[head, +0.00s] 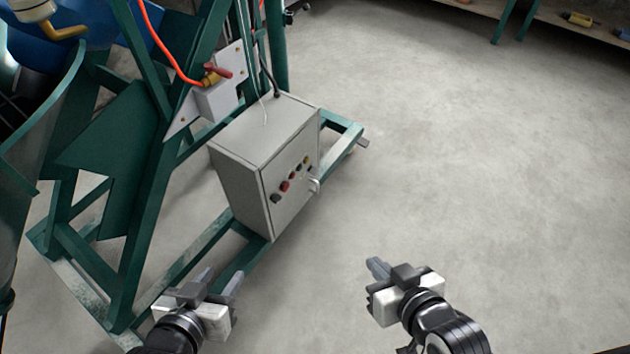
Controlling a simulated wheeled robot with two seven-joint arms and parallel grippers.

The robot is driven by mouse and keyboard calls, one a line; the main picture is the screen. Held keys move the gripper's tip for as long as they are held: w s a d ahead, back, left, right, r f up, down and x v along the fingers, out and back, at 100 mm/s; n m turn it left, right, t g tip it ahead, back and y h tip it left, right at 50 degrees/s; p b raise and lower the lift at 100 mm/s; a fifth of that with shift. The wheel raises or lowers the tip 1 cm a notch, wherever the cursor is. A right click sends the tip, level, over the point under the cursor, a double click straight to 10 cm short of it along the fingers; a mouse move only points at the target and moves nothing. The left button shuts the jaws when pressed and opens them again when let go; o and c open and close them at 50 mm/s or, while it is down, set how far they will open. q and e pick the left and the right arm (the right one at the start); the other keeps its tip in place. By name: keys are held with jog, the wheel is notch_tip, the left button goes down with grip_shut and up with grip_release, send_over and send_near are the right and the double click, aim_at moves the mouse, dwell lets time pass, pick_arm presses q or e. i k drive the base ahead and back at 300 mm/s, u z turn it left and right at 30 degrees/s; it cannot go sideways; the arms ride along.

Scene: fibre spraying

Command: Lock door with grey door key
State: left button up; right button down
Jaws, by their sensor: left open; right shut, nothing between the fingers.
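A grey control box (245,180) is mounted on the green frame in the middle left of the head view. Its door (285,215) faces right and towards me and looks shut. A small light grey piece (315,185) sticks out near the door's right edge. It looks like a key or handle, but it is too small to tell which. My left gripper (219,278) is open and empty, in front of and below the box. My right gripper (377,267) is shut and empty, to the right of the box over the floor. Neither gripper touches the box.
Several coloured knobs (290,181) sit on the door. The green frame (150,190) fills the left side, with a red-handled valve (217,72) above the box. The concrete floor (470,150) is clear to the right. A shelf (560,20) stands at the far right.

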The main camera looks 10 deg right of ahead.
aim_at(312, 171)
jog(key=u, duration=0.3)
jog(key=k, duration=0.4)
jog(key=z, duration=1.15)
jog(key=i, duration=0.8)
jog(key=u, duration=1.7)
jog(key=i, duration=0.5)
jog(key=u, duration=0.1)
